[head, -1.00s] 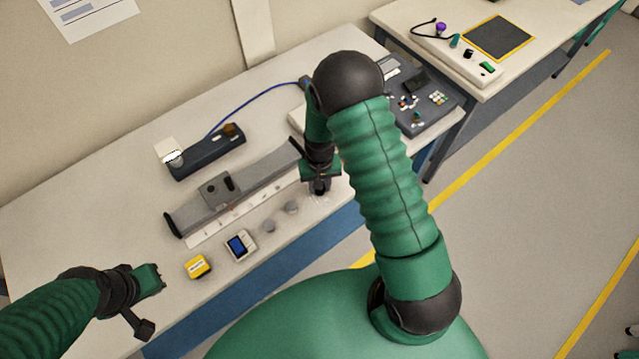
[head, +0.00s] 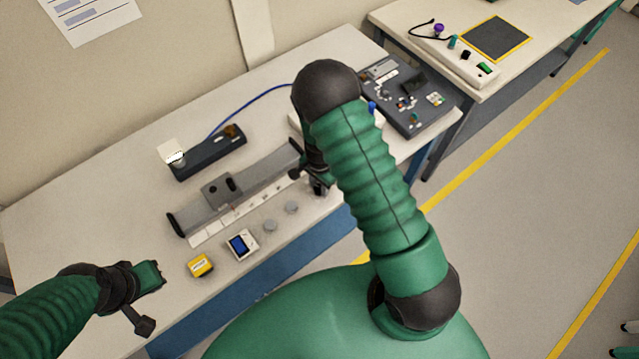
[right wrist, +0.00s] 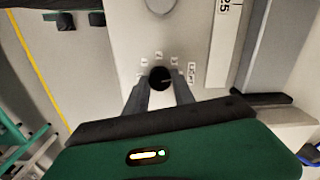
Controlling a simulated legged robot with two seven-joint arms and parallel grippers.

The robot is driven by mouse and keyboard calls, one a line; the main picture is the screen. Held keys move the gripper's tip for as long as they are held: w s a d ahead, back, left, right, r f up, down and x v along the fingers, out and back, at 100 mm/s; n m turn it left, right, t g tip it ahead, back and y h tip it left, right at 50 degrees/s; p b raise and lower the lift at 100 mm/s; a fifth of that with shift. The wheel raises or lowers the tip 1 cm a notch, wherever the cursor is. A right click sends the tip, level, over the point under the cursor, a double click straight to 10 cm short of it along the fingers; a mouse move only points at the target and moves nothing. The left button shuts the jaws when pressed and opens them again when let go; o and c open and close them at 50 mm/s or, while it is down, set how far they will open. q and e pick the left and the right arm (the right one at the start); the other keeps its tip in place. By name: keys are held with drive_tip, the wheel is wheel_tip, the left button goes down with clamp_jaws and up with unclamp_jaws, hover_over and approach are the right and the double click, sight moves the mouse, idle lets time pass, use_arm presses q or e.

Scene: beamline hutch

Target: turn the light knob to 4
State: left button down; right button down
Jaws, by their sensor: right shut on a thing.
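The light knob (right wrist: 160,78) is a small round black knob on a pale surface in the right wrist view. Small number labels stand around its far side, too blurred to read, and lettering that looks like LIGHT is beside it. A thin mark on the knob seems to point right in that view. My right gripper (right wrist: 158,92) is shut on the knob, one finger on each side. In the head view my right gripper (head: 318,185) is at the table's front edge, partly hidden by my arm. My left gripper (head: 150,276) hangs empty at the lower left; its jaws are unclear.
A grey rail (head: 245,182) with a scale strip lies behind the knob. Grey discs (head: 291,207), a blue-screened meter (head: 241,245) and a yellow box (head: 200,266) line the front edge. A dark panel (head: 405,95) is at the right end.

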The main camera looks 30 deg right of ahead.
sight(319, 188)
drive_tip(key=shift+s+a+m, duration=0.1)
drive_tip(key=shift+a+m, duration=0.05)
drive_tip(key=shift+m, duration=0.85)
drive_tip(key=c, duration=1.1)
unclamp_jaws()
drive_tip(key=shift+f, duration=0.1)
drive_tip(key=shift+o, duration=0.2)
drive_tip(key=shift+p, duration=0.3)
wheel_tip(319, 188, up, 17)
drive_tip(key=shift+w, duration=0.2)
drive_tip(key=shift+f, duration=0.1)
